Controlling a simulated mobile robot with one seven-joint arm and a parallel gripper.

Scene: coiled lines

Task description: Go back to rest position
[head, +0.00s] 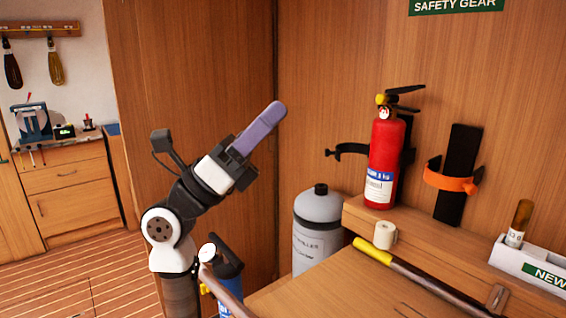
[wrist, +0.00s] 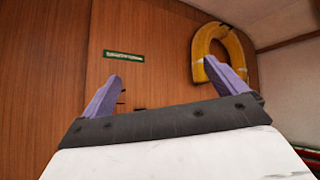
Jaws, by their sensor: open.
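My gripper (head: 262,128) is raised in the middle of the head view, pointing up and to the right. Its purple fingers overlap in that view. In the wrist view the two fingers of my gripper (wrist: 172,88) stand wide apart with nothing between them. It is clear of the red fire extinguisher (head: 385,160), which stands upright against the wood wall on the right, beside a black bracket.
A grey cylinder (head: 319,225) stands beside the wooden bench (head: 290,295). On the bench are a white roll (head: 385,235), a yellow-ended bar (head: 425,283) and a white box (head: 530,262). An empty orange-strapped bracket (head: 455,180) and a yellow ring (wrist: 222,55) hang on walls.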

